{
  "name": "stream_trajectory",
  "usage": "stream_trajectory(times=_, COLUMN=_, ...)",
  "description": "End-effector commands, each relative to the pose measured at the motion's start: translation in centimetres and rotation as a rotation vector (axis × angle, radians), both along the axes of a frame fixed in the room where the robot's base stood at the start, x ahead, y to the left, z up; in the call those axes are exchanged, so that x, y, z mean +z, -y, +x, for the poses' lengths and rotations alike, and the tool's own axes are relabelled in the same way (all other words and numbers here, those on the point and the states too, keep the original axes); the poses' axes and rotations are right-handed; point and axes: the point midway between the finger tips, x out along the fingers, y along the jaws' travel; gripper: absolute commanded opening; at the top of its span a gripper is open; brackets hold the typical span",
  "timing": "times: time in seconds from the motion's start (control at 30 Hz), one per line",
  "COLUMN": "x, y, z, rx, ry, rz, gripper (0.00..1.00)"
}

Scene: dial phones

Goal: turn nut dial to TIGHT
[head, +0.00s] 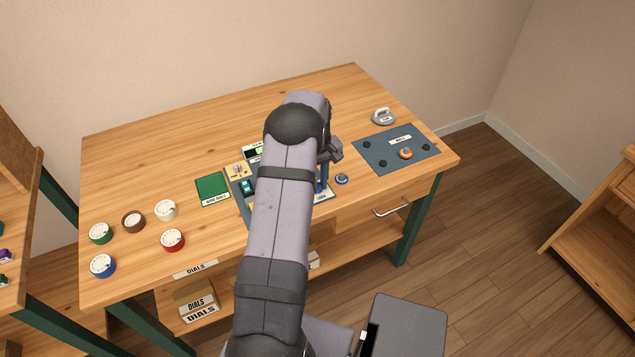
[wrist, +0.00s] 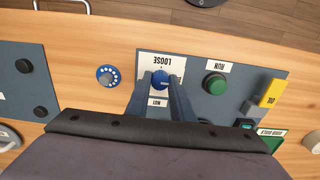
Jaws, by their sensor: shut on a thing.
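The nut dial (wrist: 161,77) is a small blue knob on a white plate (wrist: 148,66) in the wrist view. The word LOOSE reads upside down on the plate above the knob, and a NUT label (wrist: 157,102) shows below it. My gripper (wrist: 160,84) is shut on the nut dial, one finger on each side. No TIGHT mark is readable, and I cannot tell where the knob points. In the head view my arm hides most of the panel; a bit of blue and the white plate (head: 328,195) show beside it.
A green RUN button (wrist: 215,84) and a yellow tag (wrist: 272,93) are right of the dial in the wrist view. A loose blue ringed dial (head: 342,179) lies close by on the table. A second panel (head: 375,158) is at right; several coloured dials, including a red one (head: 172,240), stand at left.

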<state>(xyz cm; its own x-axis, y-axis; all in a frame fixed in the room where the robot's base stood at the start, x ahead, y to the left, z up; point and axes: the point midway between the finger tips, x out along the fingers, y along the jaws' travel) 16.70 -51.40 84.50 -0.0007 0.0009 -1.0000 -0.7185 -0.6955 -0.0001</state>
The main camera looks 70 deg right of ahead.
Motion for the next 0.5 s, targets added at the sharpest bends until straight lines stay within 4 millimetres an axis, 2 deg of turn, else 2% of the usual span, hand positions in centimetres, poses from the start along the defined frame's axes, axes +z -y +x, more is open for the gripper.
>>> stream_trajectory(times=0.1, x=0.07, y=0.04, z=0.03, rx=-0.002, ry=0.001, rz=-0.001, gripper=0.00)
stream_trajectory(times=0.13, x=0.07, y=0.04, z=0.03, rx=-0.001, ry=0.001, rz=-0.001, gripper=0.26)
stream_trajectory(times=0.2, x=0.07, y=0.04, z=0.03, rx=-0.001, ry=0.001, rz=-0.001, gripper=0.40)
stream_trajectory(times=0.5, x=0.09, y=0.04, z=0.02, rx=0.001, ry=0.001, rz=-0.001, gripper=0.40)
